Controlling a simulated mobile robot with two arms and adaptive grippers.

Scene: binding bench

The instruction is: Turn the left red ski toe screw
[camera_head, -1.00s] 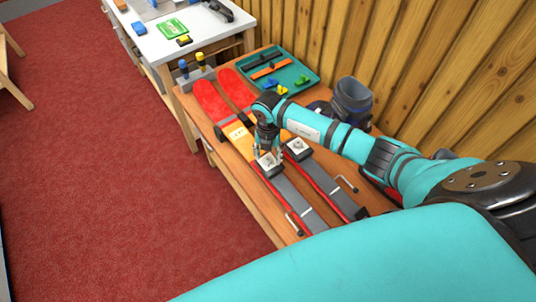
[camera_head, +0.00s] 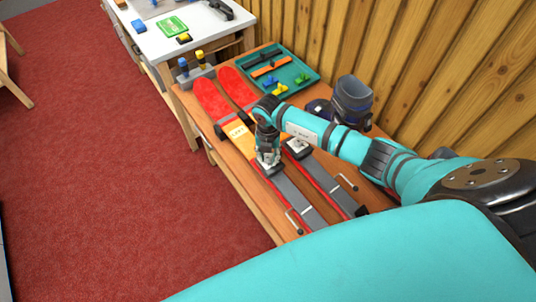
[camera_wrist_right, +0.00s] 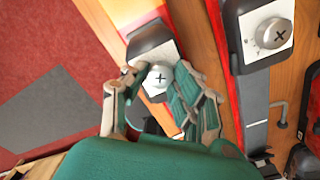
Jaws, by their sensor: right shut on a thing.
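The left red ski (camera_head: 211,100) lies on the wooden bench with its red tip toward the back. Its toe screw (camera_wrist_right: 159,77), a round silver head with a black cross slot, sits on a white plate in the right wrist view. My right gripper (camera_head: 268,159) points down over this spot, with one finger on each side of the screw, and is shut on it. In the head view the gripper hides the screw. My left gripper is not in view.
The right red ski (camera_head: 235,88) lies alongside, with its own cross-slotted screw (camera_wrist_right: 271,33). A green tray (camera_head: 299,79) with tools and clips and a dark ski boot (camera_head: 351,100) stand behind. A white table (camera_head: 177,42) adjoins at the back left.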

